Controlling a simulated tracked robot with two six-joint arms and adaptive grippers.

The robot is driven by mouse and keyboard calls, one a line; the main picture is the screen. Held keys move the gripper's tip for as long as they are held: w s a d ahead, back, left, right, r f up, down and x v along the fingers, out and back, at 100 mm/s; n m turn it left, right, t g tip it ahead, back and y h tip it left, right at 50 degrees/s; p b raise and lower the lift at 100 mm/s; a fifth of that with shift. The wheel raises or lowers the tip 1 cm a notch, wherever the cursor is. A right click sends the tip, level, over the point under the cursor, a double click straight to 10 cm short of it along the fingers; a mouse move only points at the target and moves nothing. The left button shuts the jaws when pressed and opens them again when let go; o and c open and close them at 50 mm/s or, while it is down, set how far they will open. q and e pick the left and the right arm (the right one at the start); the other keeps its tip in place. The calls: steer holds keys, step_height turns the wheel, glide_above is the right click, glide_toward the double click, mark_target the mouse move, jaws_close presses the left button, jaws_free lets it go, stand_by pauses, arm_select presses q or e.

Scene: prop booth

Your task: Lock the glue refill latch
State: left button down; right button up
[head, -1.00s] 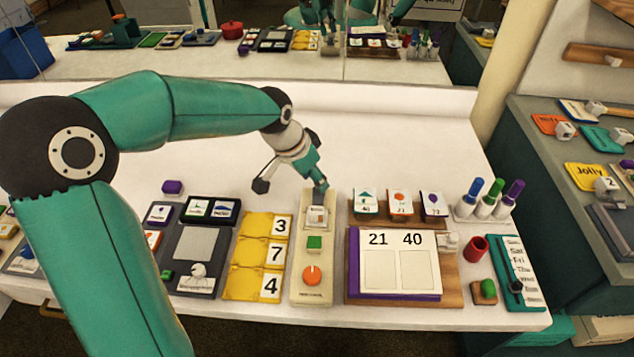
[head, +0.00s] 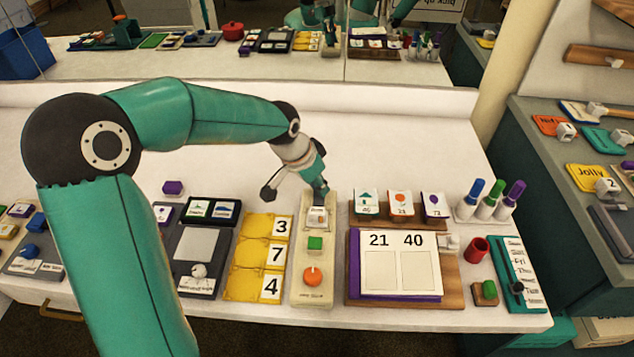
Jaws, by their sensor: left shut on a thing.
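The glue refill unit appears to be the long beige panel (head: 312,292) near the middle of the table. My left gripper (head: 319,194) reaches down from behind to that far end, shut on a small part there, which looks like the latch. The gripper covers that part, so its exact position is hidden. My right gripper is not in view.
A wooden board with a purple-edged calendar (head: 400,272) and upright picture cards (head: 399,204) stand close right. Markers (head: 490,200) and a red cup (head: 476,249) are farther right. The table behind is clear up to the mirror.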

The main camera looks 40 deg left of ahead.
arm_select(q)
steer(key=shift+s+d+f+b, duration=0.1)
steer(key=shift+s+d+b, duration=0.25)
steer(key=shift+s+b, duration=0.2)
steer(key=shift+s+d, duration=0.2)
steer(key=shift+s, duration=0.05)
steer(key=c, duration=1.1)
jaws_free()
steer(key=shift+s, duration=0.1)
steer(key=shift+r, duration=0.25)
